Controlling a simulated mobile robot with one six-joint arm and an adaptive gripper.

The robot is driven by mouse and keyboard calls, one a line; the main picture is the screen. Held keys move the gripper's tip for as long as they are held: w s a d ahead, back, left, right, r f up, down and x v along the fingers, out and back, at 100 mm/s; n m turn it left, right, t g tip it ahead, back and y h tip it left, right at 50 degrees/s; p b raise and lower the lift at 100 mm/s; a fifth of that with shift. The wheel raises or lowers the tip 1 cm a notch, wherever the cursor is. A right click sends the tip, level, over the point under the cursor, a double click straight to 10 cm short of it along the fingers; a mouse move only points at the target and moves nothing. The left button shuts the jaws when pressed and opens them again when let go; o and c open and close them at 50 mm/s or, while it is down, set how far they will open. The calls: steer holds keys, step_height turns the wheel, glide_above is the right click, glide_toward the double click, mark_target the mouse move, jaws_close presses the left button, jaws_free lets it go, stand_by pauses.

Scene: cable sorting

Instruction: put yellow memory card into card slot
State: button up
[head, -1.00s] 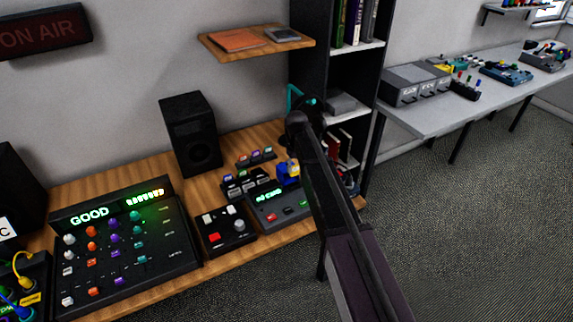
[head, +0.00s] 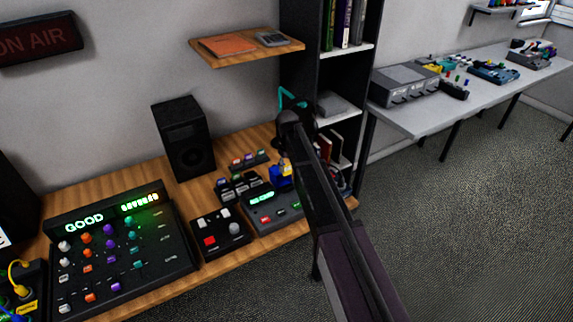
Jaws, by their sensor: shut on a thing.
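My arm reaches in from the lower right over the desk. My gripper is not clearly visible; the arm's dark links hide the area behind them. A small blue block with yellow on its top (head: 281,173) shows just left of the arm, at the back of a grey device (head: 266,217) with a lit green display. I cannot tell whether the yellow is the memory card. The card slot cannot be made out at this size. Dark holders with small coloured-label pieces (head: 238,186) stand left of and behind the device.
A black box with red and white buttons (head: 220,236) is left of the grey device. A large mixing panel reading GOOD (head: 120,250) fills the left of the desk. A black speaker (head: 183,139) stands behind. A dark bookshelf (head: 308,60) rises at the desk's right end.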

mark_target(287, 175)
steer(key=shift+f, duration=0.2)
steer(key=shift+f+b, duration=2.25)
steer(key=shift+b, duration=0.15)
steer(key=shift+f+b, duration=1.5)
stand_by(1.9)
stand_by(0.3)
steer(key=o, duration=0.9)
steer(key=shift+o, duration=0.7)
steer(key=shift+w, duration=0.1)
steer(key=shift+r, duration=0.1)
